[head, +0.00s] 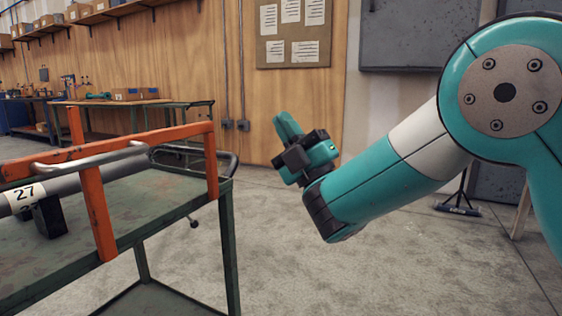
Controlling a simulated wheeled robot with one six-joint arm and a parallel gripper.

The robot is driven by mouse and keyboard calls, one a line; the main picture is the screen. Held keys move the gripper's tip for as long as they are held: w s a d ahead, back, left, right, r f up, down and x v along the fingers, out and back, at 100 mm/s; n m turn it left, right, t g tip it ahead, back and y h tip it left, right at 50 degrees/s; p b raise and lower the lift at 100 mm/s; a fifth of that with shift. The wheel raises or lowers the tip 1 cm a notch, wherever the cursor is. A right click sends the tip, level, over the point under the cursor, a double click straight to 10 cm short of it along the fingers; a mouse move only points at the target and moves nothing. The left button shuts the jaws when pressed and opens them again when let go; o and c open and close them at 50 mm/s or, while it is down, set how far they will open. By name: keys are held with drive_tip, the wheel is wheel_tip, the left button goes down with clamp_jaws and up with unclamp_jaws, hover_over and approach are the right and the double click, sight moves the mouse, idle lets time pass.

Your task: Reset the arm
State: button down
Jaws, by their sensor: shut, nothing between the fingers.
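My arm, teal and white, reaches in from the right of the head view. My gripper (284,124) is at its end near the middle of the picture, pointing up and a little left. It is shut and empty, held in the air to the right of the green cart and apart from it. The grey pipe (67,183) with a "27" label lies on the cart at the left, resting on a black support. Its left part is out of the picture.
The green cart (160,213) carries an orange frame (94,196) and a dark handle (229,163) at its right end. Workbenches (145,112) stand behind it. A grey metal cabinet (418,42) is on the back wall. Concrete floor (300,270) is clear between cart and arm.

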drive_tip(key=w+d+f+m+t+h, duration=0.1)
drive_tip(key=w+d+m+t+h, duration=0.2)
drive_tip(key=m+h, duration=0.5)
drive_tip(key=w+d+m+t+h, duration=0.2)
drive_tip(key=d+m+h, duration=0.3)
drive_tip(key=m+h, duration=0.2)
drive_tip(key=s+d+f+m+g+h, duration=0.3)
drive_tip(key=s+f+m+g, duration=0.2)
drive_tip(key=f+g, duration=0.25)
drive_tip(key=s+d+f+g, duration=0.1)
drive_tip(key=s+f+g, duration=0.3)
drive_tip(key=s, duration=0.5)
drive_tip(key=s+d+f+g, duration=0.15)
drive_tip(key=s+g, duration=0.35)
drive_tip(key=s, duration=0.5)
drive_tip(key=s+d+f+g, duration=0.1)
drive_tip(key=s+f+g, duration=0.35)
drive_tip(key=s, duration=0.45)
wheel_tip(320, 180, up, 39)
drive_tip(key=p, duration=3.9)
drive_tip(key=shift+s+g+h, duration=0.3)
drive_tip(key=shift+d+f+n, duration=0.1)
drive_tip(key=shift+n, duration=0.2)
